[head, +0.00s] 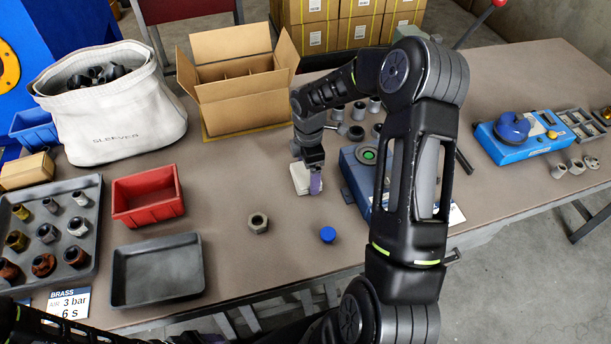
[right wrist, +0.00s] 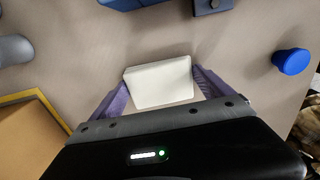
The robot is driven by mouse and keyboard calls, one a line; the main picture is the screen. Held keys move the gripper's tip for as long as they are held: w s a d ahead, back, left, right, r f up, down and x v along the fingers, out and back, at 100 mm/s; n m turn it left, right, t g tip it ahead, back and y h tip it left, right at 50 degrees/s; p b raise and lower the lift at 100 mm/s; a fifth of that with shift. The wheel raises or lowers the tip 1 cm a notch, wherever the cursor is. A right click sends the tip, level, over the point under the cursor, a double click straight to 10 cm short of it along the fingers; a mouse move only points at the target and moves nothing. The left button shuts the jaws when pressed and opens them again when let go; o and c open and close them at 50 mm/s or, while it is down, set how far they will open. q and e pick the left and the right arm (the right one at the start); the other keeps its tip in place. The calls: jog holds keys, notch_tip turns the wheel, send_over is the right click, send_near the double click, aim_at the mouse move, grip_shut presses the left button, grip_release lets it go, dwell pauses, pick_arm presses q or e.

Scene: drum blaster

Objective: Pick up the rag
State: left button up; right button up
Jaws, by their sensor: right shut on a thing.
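The rag (head: 300,179) looks like a small white folded pad at the middle of the workbench, left of a blue device. In the right wrist view the rag (right wrist: 158,83) lies between the two purple fingers. My right gripper (head: 313,187) points down at it and is shut on it. I cannot tell whether the rag is clear of the tabletop. Part of my left arm shows along the bottom edge of the head view, but its gripper is not in view.
A blue cap (head: 327,234) and a metal nut (head: 258,223) lie in front. An open cardboard box (head: 240,105) stands behind left. A red bin (head: 148,195), an empty dark tray (head: 157,272) and a parts tray (head: 88,190) are left. A blue device (head: 352,172) sits right.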

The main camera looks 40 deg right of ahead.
aim_at(308, 173)
jog(key=shift+r, duration=0.1)
notch_tip(308, 173, up, 10)
jog(key=b, duration=0.1)
dwell(0.5)
dwell(0.4)
